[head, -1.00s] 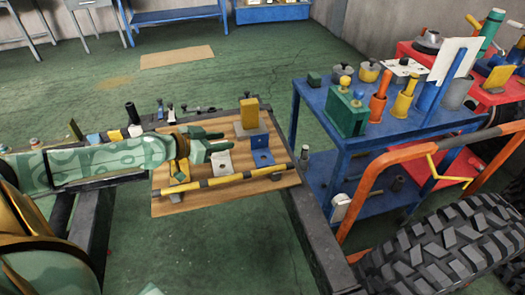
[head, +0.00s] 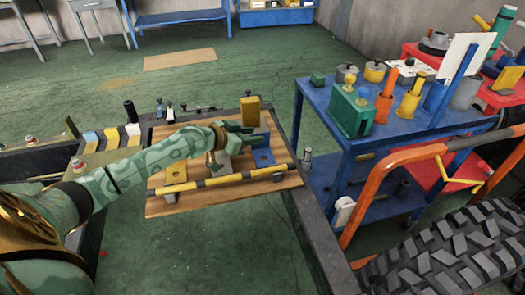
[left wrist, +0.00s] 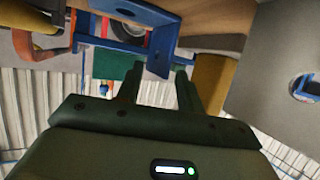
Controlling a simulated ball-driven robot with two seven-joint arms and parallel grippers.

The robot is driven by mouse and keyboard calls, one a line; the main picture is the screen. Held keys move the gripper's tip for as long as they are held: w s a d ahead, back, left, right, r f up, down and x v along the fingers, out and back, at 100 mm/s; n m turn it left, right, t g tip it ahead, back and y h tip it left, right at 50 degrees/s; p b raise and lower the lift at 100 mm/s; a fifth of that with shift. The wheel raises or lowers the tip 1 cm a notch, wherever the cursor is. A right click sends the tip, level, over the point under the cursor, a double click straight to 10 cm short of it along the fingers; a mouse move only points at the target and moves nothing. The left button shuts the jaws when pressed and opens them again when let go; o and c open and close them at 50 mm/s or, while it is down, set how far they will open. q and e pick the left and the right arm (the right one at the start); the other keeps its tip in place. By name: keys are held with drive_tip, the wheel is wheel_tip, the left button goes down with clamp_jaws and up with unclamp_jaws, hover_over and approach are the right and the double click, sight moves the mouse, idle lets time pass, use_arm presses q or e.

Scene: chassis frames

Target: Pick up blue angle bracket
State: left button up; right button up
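The blue angle bracket (head: 263,157) stands on the wooden board (head: 180,205), with a flat base and an upright plate. My left gripper (head: 240,135) is open and empty, just left of the bracket's upright plate. Its fingers (left wrist: 165,72) also show in the left wrist view, with a gap between them. Whether a fingertip touches the bracket cannot be told. My right gripper is not in view.
A yellow block (head: 250,112) stands behind the bracket. A yellow-and-black bar (head: 225,179) runs along the board's front, near a yellow bracket (head: 176,174). A grey bracket is partly hidden beneath my gripper. A blue cart (head: 345,135) stands to the right.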

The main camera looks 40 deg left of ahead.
use_arm(q)
clamp_jaws()
idle(1.3)
